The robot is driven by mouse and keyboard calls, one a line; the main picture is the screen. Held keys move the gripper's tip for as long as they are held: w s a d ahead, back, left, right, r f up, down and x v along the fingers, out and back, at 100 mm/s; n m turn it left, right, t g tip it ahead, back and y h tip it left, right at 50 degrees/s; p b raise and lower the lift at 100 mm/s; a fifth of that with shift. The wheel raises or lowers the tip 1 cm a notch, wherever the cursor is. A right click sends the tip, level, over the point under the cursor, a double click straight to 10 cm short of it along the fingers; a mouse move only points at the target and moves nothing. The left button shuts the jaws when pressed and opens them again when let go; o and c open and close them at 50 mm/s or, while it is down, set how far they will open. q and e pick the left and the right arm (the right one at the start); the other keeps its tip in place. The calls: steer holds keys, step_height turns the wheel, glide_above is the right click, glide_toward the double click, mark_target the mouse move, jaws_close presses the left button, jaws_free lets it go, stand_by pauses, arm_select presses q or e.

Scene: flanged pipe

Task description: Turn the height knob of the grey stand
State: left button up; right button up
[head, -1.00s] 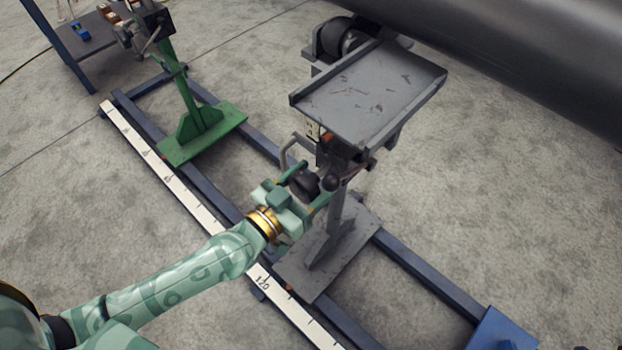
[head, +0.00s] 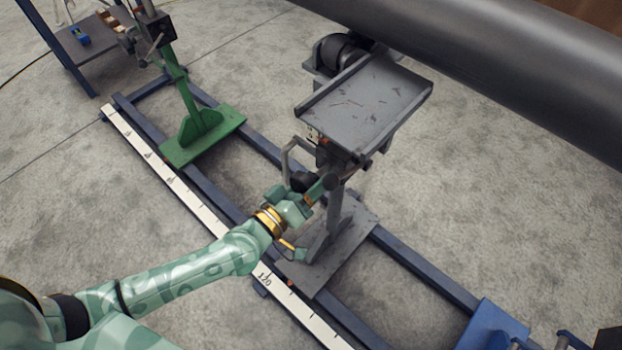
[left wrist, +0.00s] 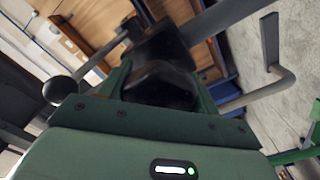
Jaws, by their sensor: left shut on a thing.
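The grey stand has a scuffed tray top (head: 365,105), a post and a flat base plate (head: 335,265) on the blue rails. Its black height knob (head: 300,181) sits on the near side, below the tray, and is partly hidden by my gripper. My left gripper (head: 308,190) is shut on the knob, reaching in from the lower left. In the left wrist view the dark knob (left wrist: 160,86) fills the space between the green fingers. My right gripper is not in view.
A bent grey handle (head: 287,155) stands out beside the knob; it also shows in the left wrist view (left wrist: 272,70). A green stand (head: 200,125) is at the left, a blue one (head: 490,330) at lower right. A large grey pipe (head: 500,60) passes behind the tray.

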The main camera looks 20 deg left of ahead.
arm_select(q)
steer(key=n, duration=0.3)
steer(key=shift+p, duration=0.35)
steer(key=n, duration=0.2)
steer(key=shift+r+n, duration=0.1)
steer(key=shift+n, duration=0.2)
steer(key=n, duration=0.2)
steer(key=shift+n, duration=0.3)
steer(key=shift+n+p, duration=0.3)
steer(key=shift+n, duration=0.9)
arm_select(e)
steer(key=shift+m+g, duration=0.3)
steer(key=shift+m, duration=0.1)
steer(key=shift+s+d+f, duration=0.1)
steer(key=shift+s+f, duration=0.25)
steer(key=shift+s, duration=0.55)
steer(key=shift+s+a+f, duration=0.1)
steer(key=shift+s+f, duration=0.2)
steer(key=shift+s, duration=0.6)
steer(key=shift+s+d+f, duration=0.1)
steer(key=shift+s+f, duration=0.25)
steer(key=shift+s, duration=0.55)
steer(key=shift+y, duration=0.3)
arm_select(q)
steer(key=o, duration=1)
steer(key=shift+s, duration=0.15)
